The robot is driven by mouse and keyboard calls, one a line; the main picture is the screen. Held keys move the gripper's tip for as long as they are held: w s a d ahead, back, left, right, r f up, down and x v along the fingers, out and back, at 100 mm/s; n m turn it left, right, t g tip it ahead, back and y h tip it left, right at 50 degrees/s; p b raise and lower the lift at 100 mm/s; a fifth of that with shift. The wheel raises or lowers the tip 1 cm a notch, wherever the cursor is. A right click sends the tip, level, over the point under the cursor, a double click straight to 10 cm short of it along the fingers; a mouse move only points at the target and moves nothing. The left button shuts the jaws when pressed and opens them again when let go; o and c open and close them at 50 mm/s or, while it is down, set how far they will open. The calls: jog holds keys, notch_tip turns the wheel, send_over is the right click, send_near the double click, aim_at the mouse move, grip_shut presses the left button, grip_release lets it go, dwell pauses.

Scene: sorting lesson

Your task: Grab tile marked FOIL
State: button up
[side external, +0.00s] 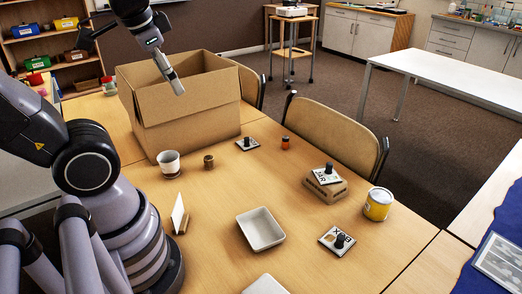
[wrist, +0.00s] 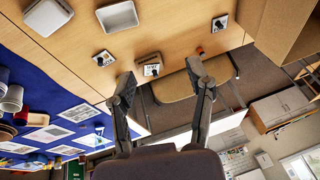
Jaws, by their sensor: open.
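Three square tiles with dark knobs show on or above the table. One tile (side external: 247,144) lies beside the cardboard box; its print is too small to read. One tile (side external: 325,176), apparently marked JAR, rests on a brown block (side external: 325,191). One tile (side external: 331,237), apparently marked BOX, lies near the front right. I cannot read FOIL on any tile. In the wrist view, the tile on the block (wrist: 150,70) shows between the fingers, in the distance. My gripper (wrist: 160,76) is open and empty, apart from all the tiles, and high near the cardboard box in the side view.
The open cardboard box (side external: 190,122) stands at the back left. A white cup (side external: 168,165), a small brown jar (side external: 209,162), an orange jar (side external: 285,143) and a yellow can (side external: 378,206) stand about. A white tray (side external: 262,232) sits in front. A chair (side external: 335,140) touches the far edge.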

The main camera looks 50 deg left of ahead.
jog(key=w+a+f+m+g+y, duration=0.5)
jog(key=w+a, duration=0.3)
jog(key=a, duration=0.3)
jog(key=m+t+y, duration=0.5)
jog(key=m+t, duration=0.3)
jog(key=m, duration=1)
send_over(247, 142)
jog(key=s+d, duration=0.6)
jog(key=d, duration=0.4)
jog(key=f, duration=2.8)
jog(key=shift+w+f, duration=0.25)
jog(key=shift+f, duration=0.15)
jog(key=x, duration=0.8)
jog(key=shift+d+f, duration=0.15)
jog(key=shift+f, duration=0.15)
jog(key=shift+s+x, duration=0.15)
jog(key=shift+x, duration=1.3)
jog(key=shift+s+x, duration=0.15)
jog(key=shift+x, duration=1.3)
jog(key=shift+f, duration=0.2)
grip_shut()
